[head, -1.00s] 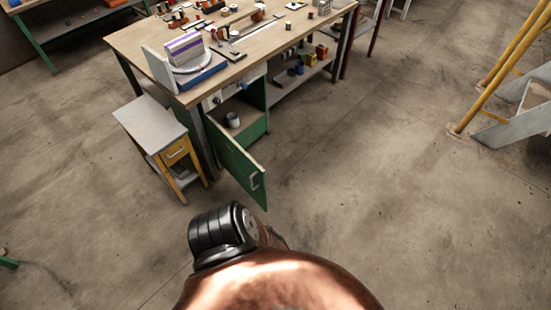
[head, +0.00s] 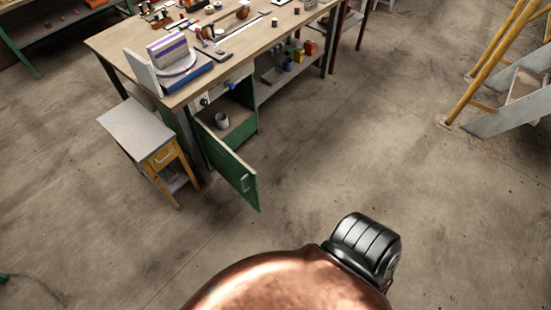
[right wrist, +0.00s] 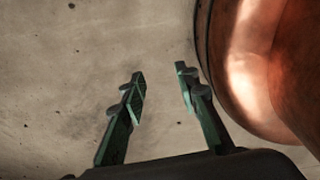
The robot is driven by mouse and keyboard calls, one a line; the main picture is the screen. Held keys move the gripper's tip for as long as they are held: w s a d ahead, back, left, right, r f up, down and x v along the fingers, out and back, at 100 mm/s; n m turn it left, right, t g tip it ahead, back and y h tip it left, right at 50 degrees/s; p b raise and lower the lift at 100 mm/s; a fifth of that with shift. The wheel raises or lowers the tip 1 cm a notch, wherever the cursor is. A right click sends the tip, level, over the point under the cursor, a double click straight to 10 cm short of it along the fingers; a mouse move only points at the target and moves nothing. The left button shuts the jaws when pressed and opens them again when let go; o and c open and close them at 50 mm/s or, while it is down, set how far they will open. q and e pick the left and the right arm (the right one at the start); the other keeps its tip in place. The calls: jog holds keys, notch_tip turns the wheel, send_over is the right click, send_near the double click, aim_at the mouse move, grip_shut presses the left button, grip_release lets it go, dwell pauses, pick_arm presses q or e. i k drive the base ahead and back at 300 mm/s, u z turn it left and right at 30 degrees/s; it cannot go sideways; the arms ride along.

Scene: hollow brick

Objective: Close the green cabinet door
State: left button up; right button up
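The green cabinet door (head: 231,170) stands open below the workbench in the head view, swung out toward me, with a small handle (head: 245,183) near its free edge. The green cabinet (head: 246,127) behind it shows an open inside with a grey can (head: 222,120). My right gripper (right wrist: 159,75) shows in the right wrist view, with its two green-padded fingers apart and nothing between them, over bare floor. Neither gripper shows in the head view. The door is well ahead of my body and nothing of mine touches it.
The wooden workbench (head: 120,39) carries tools and a vise-like block. A yellow-railed ladder (head: 480,80) stands at right. The concrete floor in front and to the right is clear.

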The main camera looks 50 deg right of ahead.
aim_at(239, 174)
jog(key=z, duration=1)
jog(key=i, duration=0.35)
